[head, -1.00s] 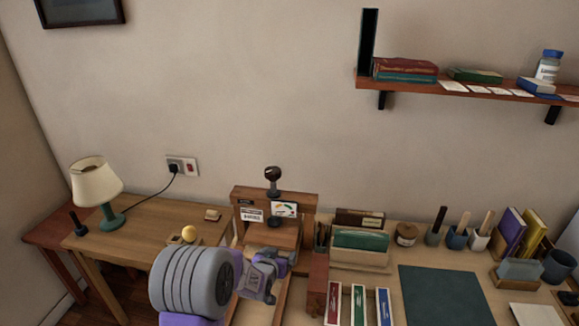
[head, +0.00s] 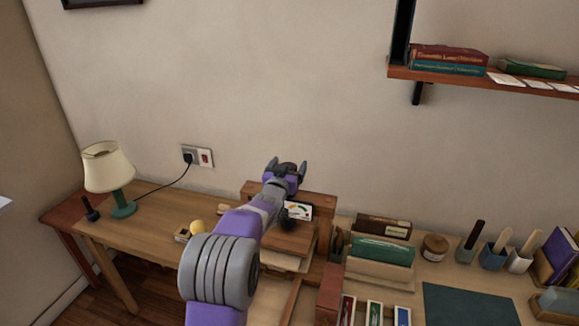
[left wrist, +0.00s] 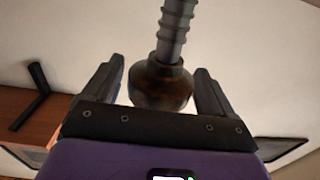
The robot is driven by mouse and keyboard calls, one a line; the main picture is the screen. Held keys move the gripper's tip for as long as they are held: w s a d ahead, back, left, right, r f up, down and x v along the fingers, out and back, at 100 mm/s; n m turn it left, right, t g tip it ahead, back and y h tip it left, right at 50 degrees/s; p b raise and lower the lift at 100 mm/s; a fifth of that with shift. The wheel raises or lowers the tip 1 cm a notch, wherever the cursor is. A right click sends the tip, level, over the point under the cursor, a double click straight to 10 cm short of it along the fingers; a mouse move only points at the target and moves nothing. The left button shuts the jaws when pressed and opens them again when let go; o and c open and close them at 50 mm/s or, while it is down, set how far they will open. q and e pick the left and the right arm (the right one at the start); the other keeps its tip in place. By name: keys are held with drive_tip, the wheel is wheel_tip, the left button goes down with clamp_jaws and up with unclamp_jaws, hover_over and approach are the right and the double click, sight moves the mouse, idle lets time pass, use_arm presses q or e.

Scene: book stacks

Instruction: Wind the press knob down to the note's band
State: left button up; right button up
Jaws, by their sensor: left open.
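The wooden press (head: 318,198) stands at the desk's back edge in the head view. Its dark brown round knob (left wrist: 160,85) shows in the left wrist view on a ridged grey screw (left wrist: 177,25). My left gripper (head: 287,168) is open at the top of the press. Its two fingers stand on either side of the knob, with gaps visible, so it is not gripped. A white gauge card (head: 299,210) with coloured bands is on the press front, partly behind my arm. The note cannot be made out; my arm covers the left front of the press. My right gripper is out of view.
A lamp (head: 107,170) and a yellow ball (head: 197,226) are on the left desk. A file box with green folders (head: 384,250) and a jar (head: 435,247) stand right of the press. A shelf (head: 480,80) juts from the wall at upper right.

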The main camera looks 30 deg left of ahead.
use_arm(q)
drive_tip(key=shift+w+a, duration=0.1)
drive_tip(key=shift+w, duration=0.3)
drive_tip(key=c, duration=1)
drive_tip(key=shift+h, duration=0.3)
drive_tip(key=shift+m+t+h+p, duration=0.3)
drive_tip(key=shift+m+h+p, duration=0.7)
drive_tip(key=shift+h, duration=0.1)
drive_tip(key=shift+o, duration=0.2)
drive_tip(key=m+h+p, duration=0.2)
drive_tip(key=h+p, duration=0.1)
drive_tip(key=m+g+h+p, duration=0.1)
drive_tip(key=m+h+p, duration=0.1)
drive_tip(key=h+p, duration=0.1)
drive_tip(key=d+m+g+h+p, duration=0.1)
drive_tip(key=m+h+p, duration=0.1)
drive_tip(key=h+p, duration=0.2)
drive_tip(key=shift+r+p, duration=0.25)
drive_tip(key=shift+p, duration=0.35)
drive_tip(key=shift+s+d+f+m+g+h+p, duration=0.15)
drive_tip(key=shift+m+g+h+p, duration=0.25)
drive_tip(key=shift+m+h, duration=0.3)
drive_tip(key=shift+d+m+g+h+p, duration=0.1)
drive_tip(key=shift+m+g+h+p, duration=0.2)
drive_tip(key=shift+m+g+h, duration=0.6)
drive_tip(key=shift+m+h, duration=0.1)
drive_tip(key=shift+h, duration=0.2)
